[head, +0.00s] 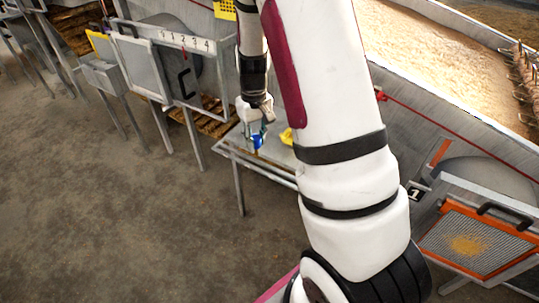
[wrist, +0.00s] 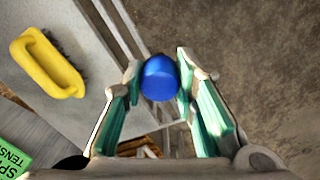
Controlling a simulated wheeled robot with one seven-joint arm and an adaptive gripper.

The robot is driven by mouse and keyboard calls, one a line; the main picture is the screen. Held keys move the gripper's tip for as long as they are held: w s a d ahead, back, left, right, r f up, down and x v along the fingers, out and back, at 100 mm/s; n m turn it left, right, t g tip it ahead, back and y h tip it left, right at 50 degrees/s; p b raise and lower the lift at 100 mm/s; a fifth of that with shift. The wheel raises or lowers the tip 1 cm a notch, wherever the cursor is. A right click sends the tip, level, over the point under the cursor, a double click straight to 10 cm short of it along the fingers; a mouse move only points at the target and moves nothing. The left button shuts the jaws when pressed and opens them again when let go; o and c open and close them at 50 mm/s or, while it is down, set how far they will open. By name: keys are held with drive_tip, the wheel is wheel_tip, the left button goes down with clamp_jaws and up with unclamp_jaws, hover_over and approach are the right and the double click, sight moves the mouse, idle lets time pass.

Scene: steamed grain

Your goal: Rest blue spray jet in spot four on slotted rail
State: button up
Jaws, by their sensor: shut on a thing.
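The blue spray jet (wrist: 160,78) is held between the two fingers of my gripper (wrist: 158,85) in the wrist view, its rounded blue end towards the camera. In the head view my gripper (head: 257,132) hangs down near the front edge of a metal table, and the blue spray jet (head: 258,142) shows small between its fingers. A rail with numbers along its top (head: 186,41) stands to the left of my gripper, with a grey panel and a black handle hanging at it. I cannot tell whether this is the slotted rail.
A yellow brush (wrist: 46,62) lies on the metal table (wrist: 92,100), left of my gripper in the wrist view. A green label (wrist: 16,158) lies at lower left. An orange-framed mesh screen (head: 478,243) stands at right. Open brown floor (head: 120,220) lies in front of the tables.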

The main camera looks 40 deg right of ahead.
drive_tip(key=s+d+f+b, duration=0.1)
drive_tip(key=d+f+b, duration=0.5)
drive_tip(key=f+b, duration=0.3)
drive_tip(key=shift+d+f+m, duration=0.25)
drive_tip(key=shift+f+m, duration=0.05)
drive_tip(key=shift+f, duration=0.1)
drive_tip(key=shift+s+d+p, duration=0.1)
drive_tip(key=shift+p, duration=0.6)
drive_tip(key=shift+f+p, duration=0.3)
drive_tip(key=shift+p, duration=0.45)
drive_tip(key=shift+f, duration=0.1)
drive_tip(key=shift+f+b, duration=1.65)
drive_tip(key=shift+f, duration=0.65)
